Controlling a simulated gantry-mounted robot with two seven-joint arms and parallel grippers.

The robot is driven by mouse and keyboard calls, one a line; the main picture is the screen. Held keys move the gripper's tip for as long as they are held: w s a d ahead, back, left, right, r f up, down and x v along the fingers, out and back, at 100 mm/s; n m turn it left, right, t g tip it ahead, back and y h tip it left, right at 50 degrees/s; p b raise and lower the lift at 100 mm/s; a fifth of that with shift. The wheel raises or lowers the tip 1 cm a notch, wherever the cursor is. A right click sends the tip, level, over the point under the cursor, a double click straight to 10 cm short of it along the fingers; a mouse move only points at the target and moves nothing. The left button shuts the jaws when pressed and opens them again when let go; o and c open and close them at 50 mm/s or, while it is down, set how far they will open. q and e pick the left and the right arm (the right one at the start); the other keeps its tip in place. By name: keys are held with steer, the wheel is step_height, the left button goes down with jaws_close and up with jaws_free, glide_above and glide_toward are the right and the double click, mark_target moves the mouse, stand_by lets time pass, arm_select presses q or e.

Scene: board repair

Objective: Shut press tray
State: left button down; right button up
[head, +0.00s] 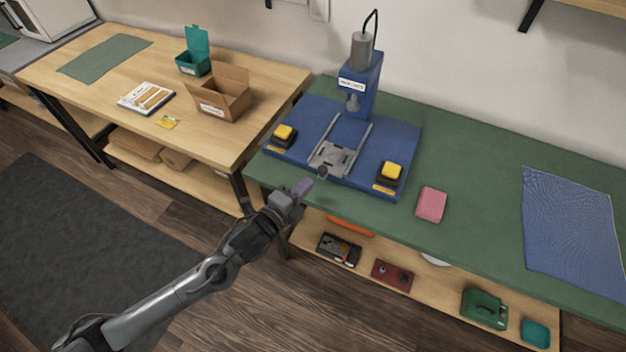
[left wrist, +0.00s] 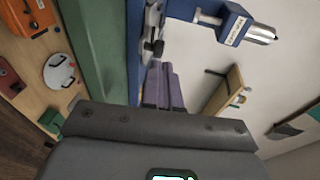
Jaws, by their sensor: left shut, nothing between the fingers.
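The press (head: 359,84) stands on a blue base (head: 299,112) on the green-topped bench. Its grey metal tray (head: 334,156) sits on two rails at the front part of the base, apart from the press column. A dark knob (head: 322,172) is at the tray's front edge. My left gripper (head: 303,187) is shut and empty, just in front of the knob and a little to its left; I cannot tell if they touch. In the left wrist view, the purple fingers (left wrist: 165,85) are together, close to the tray's knob (left wrist: 155,47). My right gripper is not in view.
Yellow buttons (head: 285,132) and (head: 392,171) flank the tray on black boxes. A pink block (head: 431,204) and a blue mat (head: 571,232) lie to the right. A shelf below holds several items. An open cardboard box (head: 222,95) stands on the left table.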

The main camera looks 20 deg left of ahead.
mark_target(320, 172)
arm_select(q)
steer(key=x, duration=0.4)
steer(key=shift+b, duration=0.35)
steer(key=shift+w, duration=0.1)
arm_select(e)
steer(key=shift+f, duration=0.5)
